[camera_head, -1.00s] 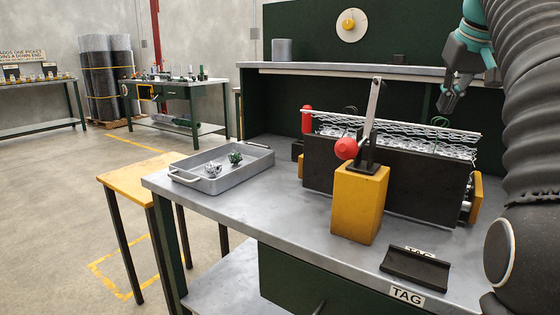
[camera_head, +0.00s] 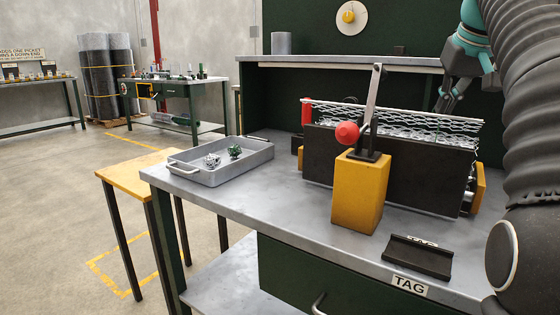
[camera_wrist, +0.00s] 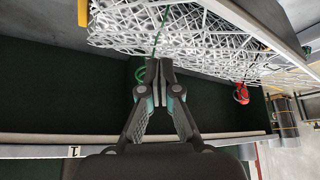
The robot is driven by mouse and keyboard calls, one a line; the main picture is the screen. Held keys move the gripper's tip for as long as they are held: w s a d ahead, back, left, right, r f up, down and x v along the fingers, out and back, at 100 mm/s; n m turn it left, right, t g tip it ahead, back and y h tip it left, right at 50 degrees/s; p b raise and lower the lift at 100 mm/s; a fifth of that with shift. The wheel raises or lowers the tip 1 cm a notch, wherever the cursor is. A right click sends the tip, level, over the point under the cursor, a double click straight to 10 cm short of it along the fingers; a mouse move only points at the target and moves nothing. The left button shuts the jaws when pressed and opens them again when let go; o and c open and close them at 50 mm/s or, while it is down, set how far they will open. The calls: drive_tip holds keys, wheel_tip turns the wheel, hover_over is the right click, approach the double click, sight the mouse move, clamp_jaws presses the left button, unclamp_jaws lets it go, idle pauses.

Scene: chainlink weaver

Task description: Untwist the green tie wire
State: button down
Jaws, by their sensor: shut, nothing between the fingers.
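The green tie wire (camera_wrist: 158,32) is a thin dark-green strand running up along the white wire mesh (camera_wrist: 170,28) in the wrist view. A brighter green loop (camera_wrist: 140,74) sticks out just left of my fingertips. My gripper (camera_wrist: 160,68) is shut and empty, its tips close below the mesh edge and near the wire; I cannot tell whether they touch it. In the head view my gripper (camera_head: 441,107) is at the far side of the mesh (camera_head: 400,122), near its right end, with its tips partly hidden.
A black trough (camera_head: 405,170) holds the mesh on the grey bench. A yellow block (camera_head: 360,195) with a red-knobbed lever (camera_head: 347,134) stands in front. A grey tray (camera_head: 210,178) with small green and silver pieces is at left. A black TAG holder (camera_head: 417,257) lies front right.

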drive_tip(key=shift+w+d+p, duration=0.25)
drive_tip(key=shift+w+p, duration=0.2)
idle(0.6)
drive_tip(key=shift+s+d+p, duration=0.15)
drive_tip(key=shift+d+p, duration=0.45)
drive_tip(key=shift+p, duration=0.55)
drive_tip(key=shift+d, duration=0.4)
idle(0.3)
drive_tip(key=shift+s+d, duration=0.1)
drive_tip(key=shift+s, duration=0.25)
wheel_tip(320, 180, up, 6)
idle(0.6)
